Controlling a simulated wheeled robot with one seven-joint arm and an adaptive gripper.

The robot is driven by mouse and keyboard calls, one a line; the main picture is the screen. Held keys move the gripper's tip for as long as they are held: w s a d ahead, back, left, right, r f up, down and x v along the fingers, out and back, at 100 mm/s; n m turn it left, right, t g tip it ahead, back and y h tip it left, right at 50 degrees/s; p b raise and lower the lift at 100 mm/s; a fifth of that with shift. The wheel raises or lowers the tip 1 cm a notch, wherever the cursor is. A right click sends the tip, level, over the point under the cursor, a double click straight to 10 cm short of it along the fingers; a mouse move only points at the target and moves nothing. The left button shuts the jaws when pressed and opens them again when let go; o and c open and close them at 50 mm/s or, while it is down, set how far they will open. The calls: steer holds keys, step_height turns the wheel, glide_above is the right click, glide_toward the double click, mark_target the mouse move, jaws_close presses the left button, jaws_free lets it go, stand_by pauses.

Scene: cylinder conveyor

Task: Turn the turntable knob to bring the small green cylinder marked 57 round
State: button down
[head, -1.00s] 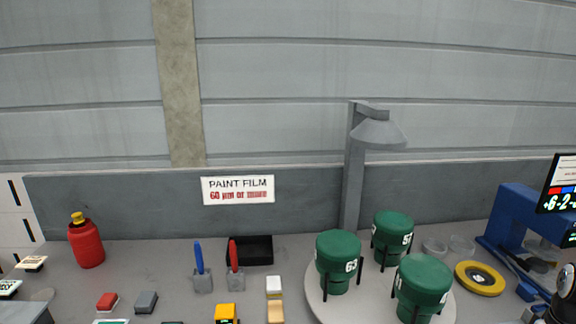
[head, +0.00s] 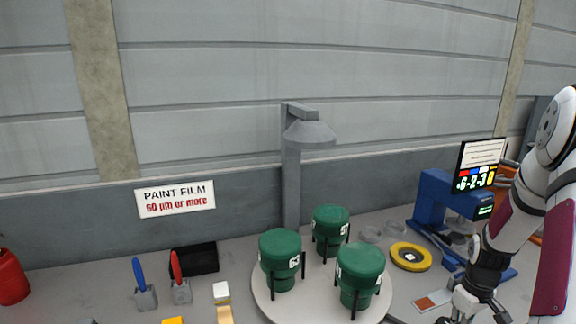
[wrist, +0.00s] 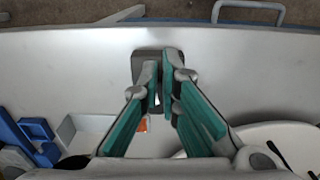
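A round pale turntable (head: 264,304) carries three green cylinders with black posts around them. The rear cylinder (head: 330,230) and the front right cylinder (head: 361,275) show only partial marks that I cannot read for sure. My gripper (head: 474,308) is low at the right, beside the turntable. In the wrist view its teal-padded fingers (wrist: 159,75) stand apart with a narrow gap. A dark grey block (wrist: 145,57) lies beyond the fingertips; contact is unclear, and I cannot tell if it is the knob. The turntable's edge (wrist: 250,131) shows at lower right.
A yellow ring (head: 409,256) and clear dishes lie right of the turntable. A blue stand (head: 433,200) with a display is behind my arm. A grey lamp post (head: 291,180) rises behind the cylinders.

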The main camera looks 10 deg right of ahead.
steer(key=shift+d+f+p, duration=0.45)
steer(key=shift+d+p, duration=0.1)
steer(key=shift+p, duration=0.2)
stand_by(0.4)
steer(key=shift+s, duration=0.2)
steer(key=shift+s+p, duration=0.2)
steer(key=shift+p, duration=0.2)
step_height(320, 180, up, 6)
steer(key=p, duration=0.2)
steer(key=shift+w+p, duration=0.15)
steer(key=shift+p, duration=0.25)
